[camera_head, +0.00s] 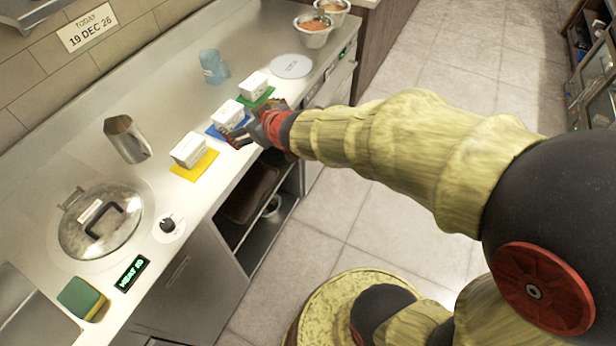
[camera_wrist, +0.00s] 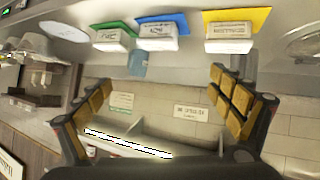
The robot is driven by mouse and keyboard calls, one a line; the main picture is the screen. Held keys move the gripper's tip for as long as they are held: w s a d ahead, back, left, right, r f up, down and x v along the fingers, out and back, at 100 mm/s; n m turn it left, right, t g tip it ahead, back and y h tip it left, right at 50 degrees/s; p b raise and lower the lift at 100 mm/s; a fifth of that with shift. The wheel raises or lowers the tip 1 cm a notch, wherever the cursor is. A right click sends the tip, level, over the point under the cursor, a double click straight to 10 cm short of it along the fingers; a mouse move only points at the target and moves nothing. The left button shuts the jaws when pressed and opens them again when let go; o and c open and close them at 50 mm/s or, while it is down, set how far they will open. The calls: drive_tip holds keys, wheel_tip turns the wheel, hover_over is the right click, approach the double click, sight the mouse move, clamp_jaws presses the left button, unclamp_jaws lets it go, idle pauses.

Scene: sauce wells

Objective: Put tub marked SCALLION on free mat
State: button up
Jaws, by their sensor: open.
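Three white labelled tubs stand in a row on coloured mats. The tub on the yellow mat (camera_head: 189,149) shows in the wrist view (camera_wrist: 229,38). The tub on the blue mat (camera_head: 228,113) shows there too (camera_wrist: 156,37), as does the tub on the green mat (camera_head: 254,84) (camera_wrist: 108,40). I cannot read SCALLION for certain on any label; they appear upside down in the wrist view. My gripper (camera_head: 251,128) (camera_wrist: 160,80) is open and empty, at the counter's front edge near the blue mat. A pale round mat (camera_head: 291,67) (camera_wrist: 64,31) at the row's far end is bare.
A blue cup (camera_head: 213,66) stands behind the row. A metal cup (camera_head: 127,139), a lidded pot (camera_head: 100,222) and a sponge (camera_head: 81,298) are to the left. Bowls of food (camera_head: 313,32) stand at the far end. An open shelf lies below the counter edge.

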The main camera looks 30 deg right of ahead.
drive_tip(key=s+d+r+m+g+h, duration=0.1)
drive_tip(key=s+d+r+m, duration=0.15)
drive_tip(key=s, duration=0.35)
drive_tip(key=s+d+r+m+g+h, duration=0.1)
drive_tip(key=s+d+r+g+h, duration=0.15)
drive_tip(key=s, duration=0.35)
drive_tip(key=s+a+g+y, duration=0.2)
drive_tip(key=s, duration=1.3)
drive_tip(key=shift+s+a, duration=0.15)
drive_tip(key=shift+a, duration=0.05)
drive_tip(key=shift+g, duration=0.25)
